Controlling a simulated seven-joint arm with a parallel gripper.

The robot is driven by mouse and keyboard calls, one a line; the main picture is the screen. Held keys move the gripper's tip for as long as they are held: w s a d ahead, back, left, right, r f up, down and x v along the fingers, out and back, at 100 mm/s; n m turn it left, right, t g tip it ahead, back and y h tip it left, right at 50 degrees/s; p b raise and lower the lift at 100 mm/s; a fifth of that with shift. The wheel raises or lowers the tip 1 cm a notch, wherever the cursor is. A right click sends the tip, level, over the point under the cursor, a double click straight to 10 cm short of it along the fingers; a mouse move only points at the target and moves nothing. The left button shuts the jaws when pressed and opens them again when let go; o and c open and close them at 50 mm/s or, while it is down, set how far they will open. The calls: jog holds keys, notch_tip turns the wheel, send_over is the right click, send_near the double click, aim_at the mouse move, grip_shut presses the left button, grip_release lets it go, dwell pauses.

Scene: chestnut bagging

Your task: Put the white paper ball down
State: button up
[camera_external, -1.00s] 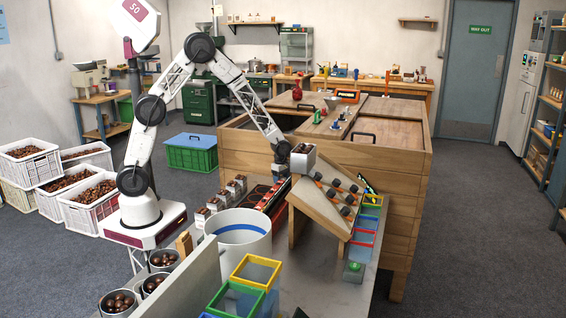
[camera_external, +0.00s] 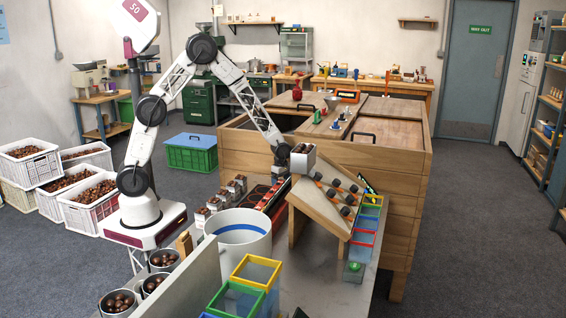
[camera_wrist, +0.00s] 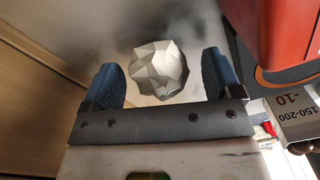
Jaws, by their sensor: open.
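In the wrist view, the white paper ball (camera_wrist: 158,69), faceted and grey-white, shows between the two blue fingers of my gripper (camera_wrist: 160,78). The fingers are open, with a visible gap on each side of the ball. The ball appears to lie on a grey metal surface (camera_wrist: 75,25); exact contact is hard to tell. In the external view, my gripper (camera_external: 302,158) is low behind the sloped wooden rack, over the bench. The ball is not visible in that view.
A red machine (camera_wrist: 268,35) stands close on the right in the wrist view, and a wooden wall (camera_wrist: 30,90) on the left. In the external view, a sloped wooden rack (camera_external: 310,203), a white bucket (camera_external: 240,245) and coloured bins (camera_external: 365,238) stand near my gripper.

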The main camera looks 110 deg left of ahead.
jog(key=shift+r, duration=0.15)
notch_tip(320, 180, up, 12)
dwell(0.7)
dwell(0.9)
jog(key=s+d+r+m, duration=0.2)
jog(key=d+r+m, duration=0.35)
jog(key=d, duration=0.35)
jog(key=s+d+r+m+t, duration=0.1)
jog(key=s+d+r+m, duration=0.1)
jog(key=d+r+m, duration=0.35)
jog(key=s+d+r+m, duration=0.25)
jog(key=d+r, duration=0.35)
jog(key=d, duration=0.6)
jog(key=s+d+r+m, duration=0.2)
jog(key=s+d+m, duration=0.7)
jog(key=s, duration=0.1)
jog(key=s+d+r+m+t, duration=0.1)
jog(key=s+d+r+m, duration=0.1)
jog(key=s+d+m, duration=0.7)
jog(key=shift+s+d+r+t, duration=0.35)
jog(key=shift+s+d, duration=0.1)
jog(key=shift+s, duration=0.55)
